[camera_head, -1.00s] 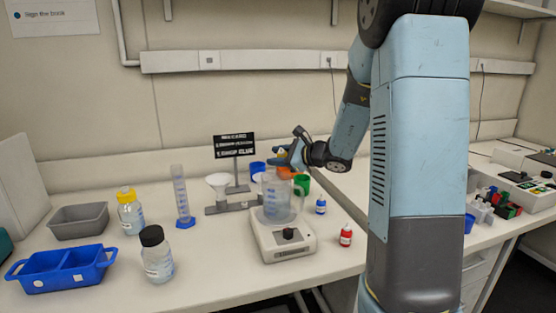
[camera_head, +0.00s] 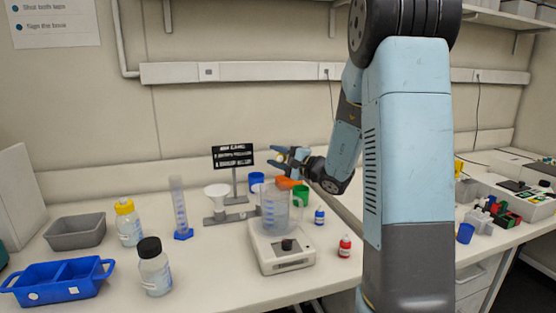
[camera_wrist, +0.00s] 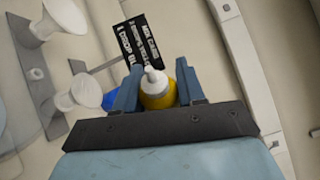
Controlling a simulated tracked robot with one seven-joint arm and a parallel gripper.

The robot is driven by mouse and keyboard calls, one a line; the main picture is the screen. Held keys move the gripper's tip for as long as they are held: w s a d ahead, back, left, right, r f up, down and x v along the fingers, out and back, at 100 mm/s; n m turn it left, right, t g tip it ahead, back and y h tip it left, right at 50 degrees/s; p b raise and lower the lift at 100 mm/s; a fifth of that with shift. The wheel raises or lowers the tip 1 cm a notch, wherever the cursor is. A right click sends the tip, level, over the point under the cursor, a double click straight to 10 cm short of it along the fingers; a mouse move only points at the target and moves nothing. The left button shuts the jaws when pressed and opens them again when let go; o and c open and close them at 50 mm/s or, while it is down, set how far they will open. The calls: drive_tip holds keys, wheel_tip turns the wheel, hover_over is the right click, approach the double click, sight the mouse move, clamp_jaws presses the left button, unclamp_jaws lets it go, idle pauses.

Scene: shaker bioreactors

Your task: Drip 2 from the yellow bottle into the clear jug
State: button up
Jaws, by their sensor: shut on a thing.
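My gripper (camera_head: 284,157) is shut on a small yellow bottle (camera_wrist: 158,93), raised behind and above the clear jug. In the wrist view the bottle sits between the blue fingers, its white nozzle showing; in the head view it is small and largely hidden by the fingers.
A black sign (camera_head: 233,155) stands behind the jug, beside a white funnel (camera_head: 217,192). An orange item (camera_head: 286,183), a green mug (camera_head: 301,196) and a blue cup (camera_head: 257,180) are close behind the jug. Blue (camera_head: 319,216) and red (camera_head: 344,247) small bottles stand to its right.

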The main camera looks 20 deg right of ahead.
drive_tip(key=shift+s+a+r+n+y, duration=0.2)
drive_tip(key=shift+s+a+n, duration=0.2)
drive_tip(key=shift+s, duration=0.2)
drive_tip(key=shift+s+a+r+n+y, duration=0.2)
drive_tip(key=shift+s+a+n, duration=0.1)
drive_tip(key=shift+s+n, duration=0.25)
drive_tip(key=shift+s+a+r+n+t+y, duration=0.25)
drive_tip(key=shift+s+r+n+y, duration=0.2)
drive_tip(key=shift+n, duration=0.45)
drive_tip(key=shift+s+a+r+n+t+y, duration=0.15)
drive_tip(key=shift+s+a+r+n+y, duration=0.15)
drive_tip(key=shift+s+n, duration=0.4)
drive_tip(key=shift+w+n, duration=0.1)
drive_tip(key=shift+n, duration=0.35)
drive_tip(key=shift+s+a+r+n+y, duration=0.1)
drive_tip(key=shift+r+n+y, duration=0.15)
drive_tip(key=shift+n+y, duration=0.45)
drive_tip(key=shift+s+r+n+y, duration=0.1)
drive_tip(key=shift+r+n+y, duration=0.15)
drive_tip(key=shift+n, duration=0.85)
drive_tip(key=m+h, duration=0.1)
drive_tip(key=m, duration=0.1)
drive_tip(key=r+m+h, duration=0.1)
drive_tip(key=m, duration=0.1)
